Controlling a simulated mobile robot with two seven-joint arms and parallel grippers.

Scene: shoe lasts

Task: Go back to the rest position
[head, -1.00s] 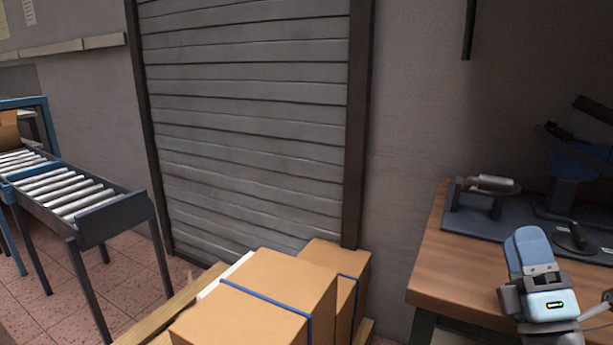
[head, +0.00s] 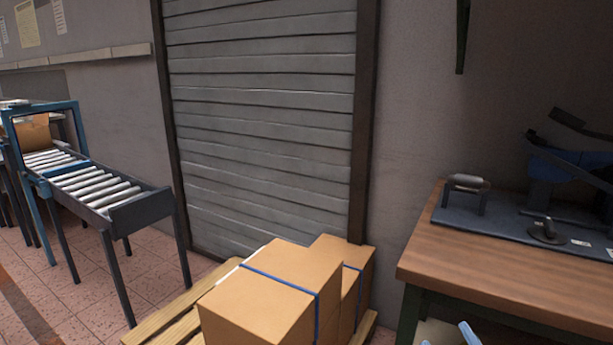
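Small blue tips (head: 468,333) show at the bottom edge of the head view, below the front of the workbench. They look like the fingertips of my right gripper, but the rest is cut off by the frame. I cannot tell whether it is open or shut, or whether it holds anything. My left gripper is not in view.
The wooden workbench (head: 490,275) at right bears a dark mat (head: 480,217) with metal fixtures. Strapped cardboard boxes (head: 262,307) sit on a wooden pallet (head: 170,325) in front of a roller shutter (head: 262,120). A roller conveyor (head: 100,190) stands at left, with clear tiled floor beside it.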

